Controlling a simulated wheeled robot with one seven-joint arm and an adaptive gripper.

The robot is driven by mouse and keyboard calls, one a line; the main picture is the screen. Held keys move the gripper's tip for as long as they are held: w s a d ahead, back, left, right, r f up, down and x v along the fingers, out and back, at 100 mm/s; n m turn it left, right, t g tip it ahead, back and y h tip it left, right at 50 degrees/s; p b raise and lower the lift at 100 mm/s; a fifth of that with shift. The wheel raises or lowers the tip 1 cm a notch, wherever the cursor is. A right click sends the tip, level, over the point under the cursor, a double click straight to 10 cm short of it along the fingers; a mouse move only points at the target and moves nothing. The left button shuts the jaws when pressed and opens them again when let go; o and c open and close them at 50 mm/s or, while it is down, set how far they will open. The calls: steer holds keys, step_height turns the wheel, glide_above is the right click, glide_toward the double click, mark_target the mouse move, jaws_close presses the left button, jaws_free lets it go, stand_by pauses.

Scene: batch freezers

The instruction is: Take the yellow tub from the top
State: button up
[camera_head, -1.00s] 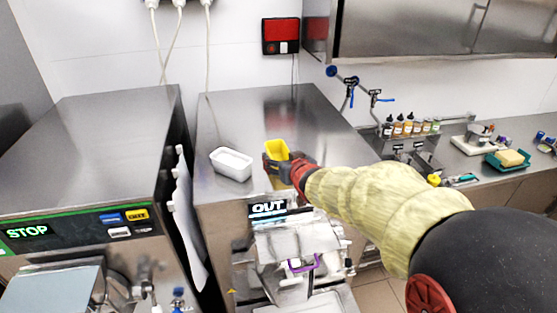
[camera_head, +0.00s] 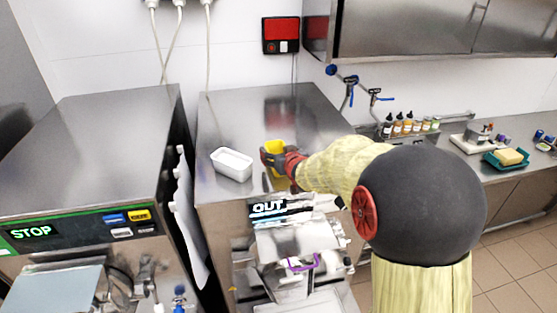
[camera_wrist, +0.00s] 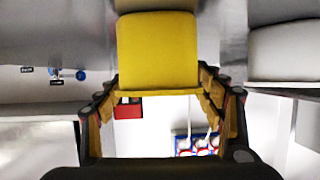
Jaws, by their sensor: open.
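The yellow tub (camera_head: 276,146) stands on the steel top of the middle machine, partly hidden by my gripper in the head view. In the wrist view the yellow tub (camera_wrist: 158,48) fills the top centre. My gripper (camera_head: 272,159) is open at the tub. In the wrist view my gripper (camera_wrist: 160,85) has one finger to each side, with the tub's near edge between the fingertips. A gap shows between the finger pads lower down. I cannot tell whether the fingers touch the tub.
A white tub (camera_head: 232,164) stands just left of the yellow one. The machine top (camera_head: 235,115) behind them is clear. A taller machine (camera_head: 95,135) stands at left across a narrow gap. A red box (camera_head: 281,36) hangs on the wall.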

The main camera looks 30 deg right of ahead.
steer(key=shift+c, duration=1.2)
steer(key=c, duration=0.7)
steer(key=shift+c, duration=0.7)
